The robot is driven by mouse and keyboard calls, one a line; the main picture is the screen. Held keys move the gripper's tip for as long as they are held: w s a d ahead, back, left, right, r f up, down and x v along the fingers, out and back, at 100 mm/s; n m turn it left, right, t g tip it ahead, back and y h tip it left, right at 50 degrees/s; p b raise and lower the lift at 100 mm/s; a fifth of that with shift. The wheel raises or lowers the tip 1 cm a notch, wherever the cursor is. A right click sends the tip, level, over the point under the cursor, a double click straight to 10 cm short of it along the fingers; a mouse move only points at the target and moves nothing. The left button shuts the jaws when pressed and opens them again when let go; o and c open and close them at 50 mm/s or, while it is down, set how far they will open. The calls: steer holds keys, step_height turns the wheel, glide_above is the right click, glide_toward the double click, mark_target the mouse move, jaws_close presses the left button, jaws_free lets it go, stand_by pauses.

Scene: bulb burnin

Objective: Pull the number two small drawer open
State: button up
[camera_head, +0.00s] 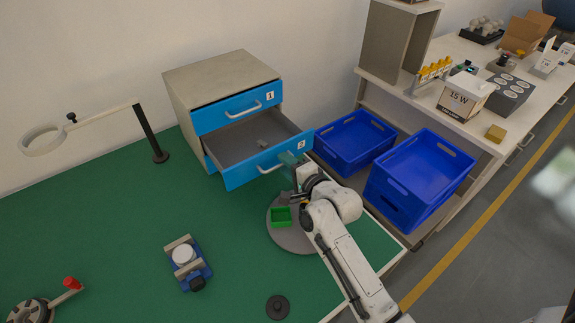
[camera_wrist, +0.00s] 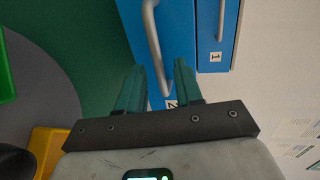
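In the wrist view the drawer's grey bar handle (camera_wrist: 153,35) runs down between the two green fingers of my gripper (camera_wrist: 157,70). The fingers are apart, with blue front showing between them. Whether they touch the handle I cannot tell.
The number one drawer (camera_head: 237,108) above is shut. A green bin (camera_head: 281,216) sits on a grey round plate (camera_head: 290,237) below my gripper. Blue crates (camera_head: 420,178) stand to the right.

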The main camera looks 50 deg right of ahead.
steer(key=b+v, duration=0.1)
steer(key=v, duration=0.9)
steer(key=shift+s, duration=0.35)
steer(key=shift+a+r, duration=0.1)
steer(key=shift+a, duration=0.05)
